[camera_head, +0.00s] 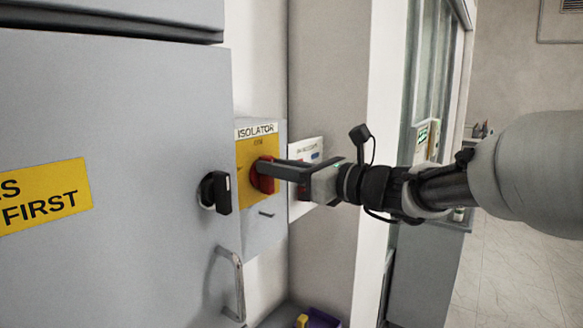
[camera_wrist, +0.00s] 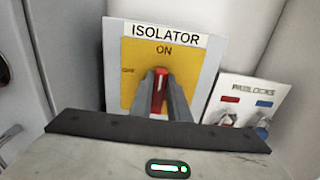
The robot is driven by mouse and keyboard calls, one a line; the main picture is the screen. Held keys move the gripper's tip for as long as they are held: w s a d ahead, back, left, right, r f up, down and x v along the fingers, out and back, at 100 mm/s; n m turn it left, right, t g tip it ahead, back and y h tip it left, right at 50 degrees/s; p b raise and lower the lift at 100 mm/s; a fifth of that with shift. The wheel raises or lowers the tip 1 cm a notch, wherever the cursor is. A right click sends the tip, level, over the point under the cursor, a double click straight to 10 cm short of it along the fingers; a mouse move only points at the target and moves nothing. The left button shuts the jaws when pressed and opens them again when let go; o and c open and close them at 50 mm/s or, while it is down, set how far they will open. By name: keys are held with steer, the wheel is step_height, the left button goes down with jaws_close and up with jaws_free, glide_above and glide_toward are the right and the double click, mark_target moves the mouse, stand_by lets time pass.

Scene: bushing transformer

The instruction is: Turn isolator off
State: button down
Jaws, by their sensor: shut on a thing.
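The isolator (camera_head: 261,215) is a grey box on the wall with a yellow plate and a red rotary handle (camera_head: 263,175). In the wrist view its yellow plate (camera_wrist: 138,64) reads ON at the top and OFF at the left. The red handle (camera_wrist: 160,90) stands upright there, pointing towards ON. My gripper (camera_wrist: 162,94) is shut on the red handle, with one finger on each side of it. In the head view my gripper (camera_head: 272,170) reaches the handle from the right, and its fingers hide part of the handle.
A grey cabinet door (camera_head: 120,110) with a black knob (camera_head: 216,192) and a metal pull handle (camera_head: 238,285) stands at the left. A white padlocks panel (camera_wrist: 245,105) is right of the isolator. A purple bin (camera_head: 322,319) sits below. A window (camera_head: 430,90) is behind my arm.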

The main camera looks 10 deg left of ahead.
mark_target(255, 177)
steer(key=shift+f+b, duration=0.1)
steer(key=shift+b, duration=0.4)
steer(key=n+b, duration=0.4)
steer(key=b, duration=0.1)
steer(key=s+f+n+b, duration=0.1)
steer(key=n+b, duration=0.3)
steer(key=b, duration=0.2)
steer(key=n+b, duration=0.4)
steer(key=b, duration=0.1)
steer(key=shift+s+a+f+b, duration=0.3)
steer(key=shift+b, duration=0.1)
steer(key=n+b, duration=0.3)
steer(key=b, duration=0.1)
steer(key=shift+s+a+f, duration=0.1)
steer(key=shift+f, duration=0.1)
steer(key=shift+n+b, duration=1.15)
steer(key=shift+n, duration=0.45)
steer(key=c, duration=1.7)
jaws_free()
steer(key=shift+r, duration=0.1)
